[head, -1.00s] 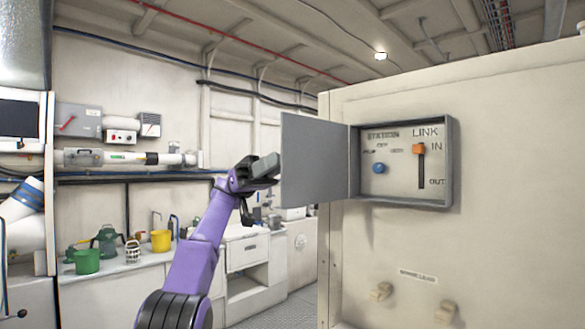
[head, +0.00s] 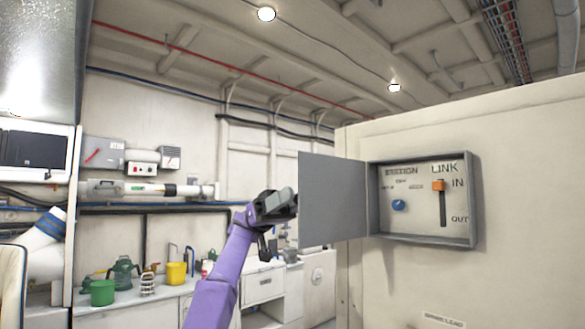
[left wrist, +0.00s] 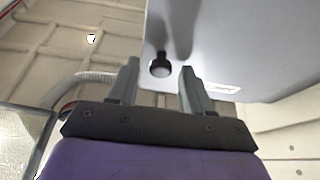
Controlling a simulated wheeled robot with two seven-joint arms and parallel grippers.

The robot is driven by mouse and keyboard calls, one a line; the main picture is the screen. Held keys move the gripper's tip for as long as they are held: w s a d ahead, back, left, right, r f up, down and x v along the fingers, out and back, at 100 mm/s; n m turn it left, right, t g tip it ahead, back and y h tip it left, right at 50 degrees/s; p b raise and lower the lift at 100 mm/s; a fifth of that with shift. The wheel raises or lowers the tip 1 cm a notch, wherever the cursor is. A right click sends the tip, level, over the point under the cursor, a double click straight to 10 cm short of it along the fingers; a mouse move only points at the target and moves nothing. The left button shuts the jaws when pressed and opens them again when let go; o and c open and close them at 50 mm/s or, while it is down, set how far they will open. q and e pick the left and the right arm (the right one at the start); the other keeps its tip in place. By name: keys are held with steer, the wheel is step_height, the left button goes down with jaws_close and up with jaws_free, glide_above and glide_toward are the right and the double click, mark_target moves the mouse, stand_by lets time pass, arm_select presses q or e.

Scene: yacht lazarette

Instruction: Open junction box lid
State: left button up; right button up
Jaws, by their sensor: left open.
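The junction box (head: 423,241) is mounted on the cream panel at the right of the head view. Its grey lid (head: 333,199) is swung open to the left, hinged on the box's left side. Inside are a blue knob (head: 399,206) and an orange slider (head: 438,185) at the IN end of its slot. My left gripper (head: 288,203) is at the lid's free left edge. In the left wrist view the left gripper (left wrist: 160,85) is open, with the lid (left wrist: 235,45) in front and its dark round knob (left wrist: 160,65) between the fingers, not gripped.
The cream panel (head: 520,200) fills the right side. A counter at the left holds a green bucket (head: 102,292), a yellow bucket (head: 176,274) and other items. Pipes and a white cylinder (head: 140,189) run along the back wall. An aisle lies between counter and panel.

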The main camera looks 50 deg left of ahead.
mark_target(303, 173)
arm_select(q)
step_height(303, 173, up, 3)
steer(key=shift+r+p, duration=0.1)
steer(key=shift+p, duration=0.85)
steer(key=shift+s+d+r+b, duration=0.15)
steer(key=shift+s+d+b, duration=0.3)
steer(key=shift+b, duration=0.35)
steer(key=s+d+r+b, duration=0.4)
steer(key=s+d+r, duration=0.4)
steer(key=s, duration=0.1)
steer(key=shift+s+d+r, duration=0.2)
steer(key=shift+d+r, duration=0.2)
arm_select(e)
step_height(303, 173, down, 3)
steer(key=shift+r, duration=0.1)
